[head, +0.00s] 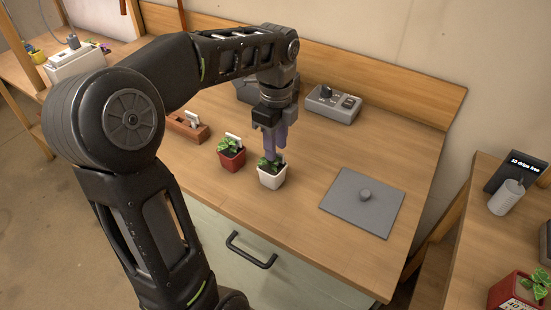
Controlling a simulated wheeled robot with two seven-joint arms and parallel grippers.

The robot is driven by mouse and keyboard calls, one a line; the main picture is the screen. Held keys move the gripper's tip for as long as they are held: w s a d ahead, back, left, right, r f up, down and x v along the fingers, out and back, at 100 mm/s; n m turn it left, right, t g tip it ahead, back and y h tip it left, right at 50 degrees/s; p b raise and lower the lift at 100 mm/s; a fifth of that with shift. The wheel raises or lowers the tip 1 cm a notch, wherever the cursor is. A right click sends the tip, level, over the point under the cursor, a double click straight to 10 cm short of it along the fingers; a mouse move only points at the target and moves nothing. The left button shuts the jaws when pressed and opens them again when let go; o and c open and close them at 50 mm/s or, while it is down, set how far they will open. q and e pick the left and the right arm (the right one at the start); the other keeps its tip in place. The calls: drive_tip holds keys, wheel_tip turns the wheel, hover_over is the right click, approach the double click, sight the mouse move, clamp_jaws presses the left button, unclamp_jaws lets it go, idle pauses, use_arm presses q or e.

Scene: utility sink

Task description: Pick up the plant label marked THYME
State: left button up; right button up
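My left gripper (273,152) points straight down over a small white pot (272,181) with a green seedling. Its fingers reach the leaves; from this angle I cannot tell whether they are open or shut. A bit of white label (282,158) shows beside the fingertips. A red pot (231,160) with a seedling stands just left of the white pot, with a white label (233,139) in it. Another white piece (192,117) stands at a wooden block (187,128) farther left. No writing on these is readable, so I cannot tell which is THYME. My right gripper is out of view.
A grey control box (333,103) stands at the back of the wooden counter. A grey plate with a knob (362,203) lies at right. A side table at far right holds a red pot (517,293) and a dark display (511,172).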

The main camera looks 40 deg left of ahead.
sight(275, 163)
use_arm(q)
drive_tip(key=shift+f, duration=1.5)
clamp_jaws()
